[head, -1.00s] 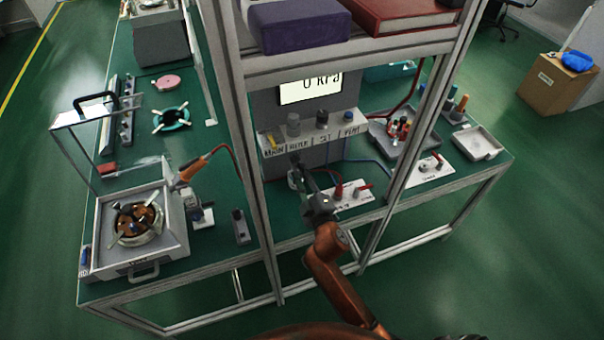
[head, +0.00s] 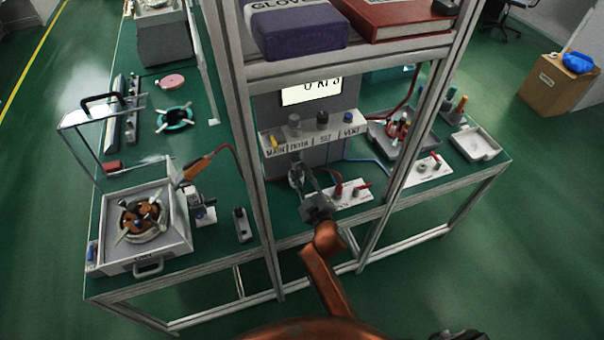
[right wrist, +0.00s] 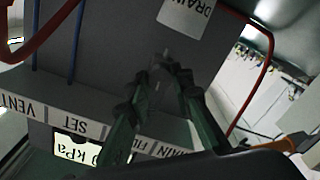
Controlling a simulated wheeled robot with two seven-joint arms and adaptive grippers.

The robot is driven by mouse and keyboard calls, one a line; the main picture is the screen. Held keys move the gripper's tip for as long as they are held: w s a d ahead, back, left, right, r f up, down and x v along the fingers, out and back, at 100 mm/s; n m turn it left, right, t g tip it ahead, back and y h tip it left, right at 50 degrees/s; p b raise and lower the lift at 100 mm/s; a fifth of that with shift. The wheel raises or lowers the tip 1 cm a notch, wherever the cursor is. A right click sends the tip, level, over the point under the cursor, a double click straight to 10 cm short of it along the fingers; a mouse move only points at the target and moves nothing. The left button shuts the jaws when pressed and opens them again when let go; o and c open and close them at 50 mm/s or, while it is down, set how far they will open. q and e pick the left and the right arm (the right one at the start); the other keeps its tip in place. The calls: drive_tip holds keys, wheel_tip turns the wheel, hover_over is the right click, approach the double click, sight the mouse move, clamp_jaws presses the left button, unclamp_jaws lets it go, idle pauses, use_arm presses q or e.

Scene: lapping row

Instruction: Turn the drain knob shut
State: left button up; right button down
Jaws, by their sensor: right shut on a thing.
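My right gripper (head: 297,172) reaches in at the front of the grey pressure cabinet (head: 331,115), below its labelled ledge. The right wrist view shows its two dark fingers (right wrist: 163,68) closed together near a white plate marked DRAIN (right wrist: 187,14). They are shut on the drain knob, which is mostly hidden between the fingertips; its exact angle cannot be told. The cabinet's display (head: 311,91) reads about 0 kPa. My left gripper is not in view.
The ledge (head: 312,137) above my gripper carries several knobs. A white plate with red handles (head: 350,193) lies just right of it. Metal frame posts (head: 245,150) stand on both sides. A lapping machine (head: 142,218) stands at left.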

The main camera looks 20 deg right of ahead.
drive_tip(key=shift+f, duration=0.15)
drive_tip(key=c, duration=1.7)
unclamp_jaws()
drive_tip(key=s, duration=1.2)
drive_tip(key=shift+d, duration=0.2)
